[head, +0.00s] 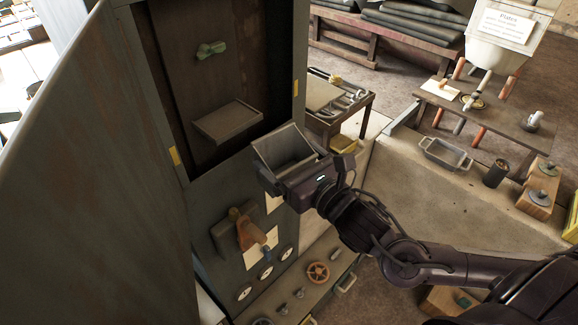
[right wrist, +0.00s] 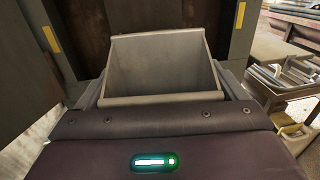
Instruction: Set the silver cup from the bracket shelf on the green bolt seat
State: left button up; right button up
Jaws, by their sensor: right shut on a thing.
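The silver cup (head: 283,148) is a square, open-topped grey box. My right gripper (head: 290,168) is shut on it and holds it in the air in front of the cabinet's right edge. In the right wrist view the cup (right wrist: 155,70) stands mouth up between the fingers and looks empty. The bracket shelf (head: 228,120) is a bare tilted-looking plate on the cabinet's brown back panel, left of the cup and apart from it. The green bolt seat (head: 211,50) sticks out of the same panel above the shelf, with nothing on it. My left gripper is not in view.
The open cabinet door (head: 85,170) fills the left. Below the shelf is a panel with an orange-brown handle (head: 248,232), several gauges and a valve wheel (head: 318,272). At right a bench (head: 400,175) holds a metal tray (head: 446,153) and a dark cup (head: 496,173).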

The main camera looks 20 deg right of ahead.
notch_tip(320, 180, up, 8)
jog(key=n+y+p, duration=0.2)
jog(key=p, duration=0.2)
jog(key=shift+g, duration=0.4)
jog(key=b+x, duration=0.7)
jog(key=x, duration=0.8)
jog(key=shift+w+a+b, duration=0.1)
jog(key=shift+w+b, duration=0.1)
jog(key=shift+b, duration=0.2)
jog(key=shift+w+a+f+b, duration=0.15)
jog(key=shift+w+b, duration=0.1)
jog(key=shift+w, duration=0.15)
jog(key=shift+w+a+f+b, duration=0.15)
jog(key=shift+w+b, duration=0.05)
jog(key=shift+w, duration=0.15)
jog(key=shift+b+x, duration=0.4)
jog(key=shift+x, duration=0.55)
jog(key=shift+s+f+b, duration=0.1)
jog(key=shift+b, duration=0.35)
jog(key=shift+f+b, duration=0.4)
jog(key=shift+b, duration=0.25)
